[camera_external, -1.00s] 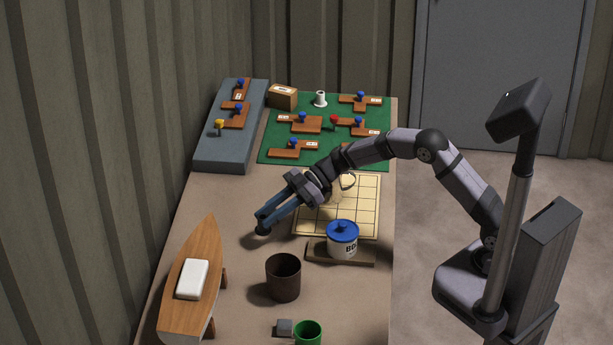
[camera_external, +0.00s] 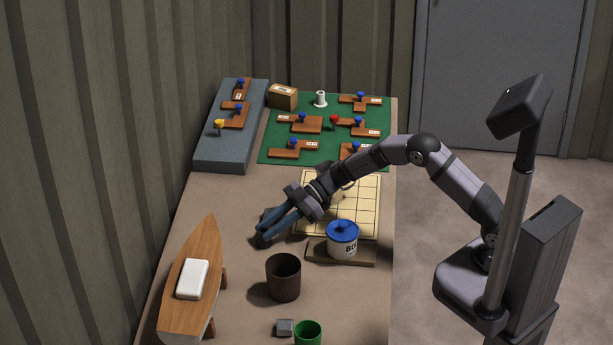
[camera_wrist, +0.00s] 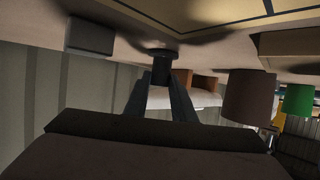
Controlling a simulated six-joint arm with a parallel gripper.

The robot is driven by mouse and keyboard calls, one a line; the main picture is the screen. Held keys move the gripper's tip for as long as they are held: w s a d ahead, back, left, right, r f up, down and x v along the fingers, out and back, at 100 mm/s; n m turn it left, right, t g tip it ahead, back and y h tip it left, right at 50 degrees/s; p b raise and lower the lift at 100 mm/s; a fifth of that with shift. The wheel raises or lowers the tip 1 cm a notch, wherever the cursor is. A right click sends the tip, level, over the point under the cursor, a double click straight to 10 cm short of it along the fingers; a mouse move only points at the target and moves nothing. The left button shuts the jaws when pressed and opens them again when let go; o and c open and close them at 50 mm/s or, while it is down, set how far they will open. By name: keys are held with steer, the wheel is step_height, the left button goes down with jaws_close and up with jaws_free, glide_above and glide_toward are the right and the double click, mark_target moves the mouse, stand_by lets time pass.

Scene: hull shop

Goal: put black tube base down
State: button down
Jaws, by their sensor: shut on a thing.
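My gripper (camera_external: 263,231) is low over the bare table, left of the gridded board. In the wrist view, which is upside down with the table at the top, the gripper (camera_wrist: 160,88) is shut on a short black tube (camera_wrist: 161,70) held between its fingertips. The tube looks upright, with its wider flange, the base (camera_wrist: 160,53), toward the table. The base is at or very close to the tabletop; I cannot tell whether it touches. In the external view the tube merges with the dark fingers.
A brown pot (camera_external: 283,279), a green cup (camera_external: 308,333) and a small grey block (camera_external: 284,327) stand in front. A wooden boat hull (camera_external: 192,264) with a white block is at front left. A blue-lidded jar (camera_external: 343,246) stands by the gridded board (camera_external: 361,197).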

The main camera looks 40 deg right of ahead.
steer(key=shift+f, duration=0.15)
steer(key=c, duration=1.5)
jaws_free()
steer(key=shift+r, duration=0.3)
steer(key=b+v, duration=0.1)
steer(key=v, duration=0.4)
steer(key=shift+d+f+b, duration=0.1)
steer(key=shift+d+b, duration=0.15)
steer(key=shift+b, duration=0.1)
steer(key=r, duration=0.3)
steer(key=r+b, duration=0.1)
steer(key=r, duration=0.3)
steer(key=shift+a, duration=0.2)
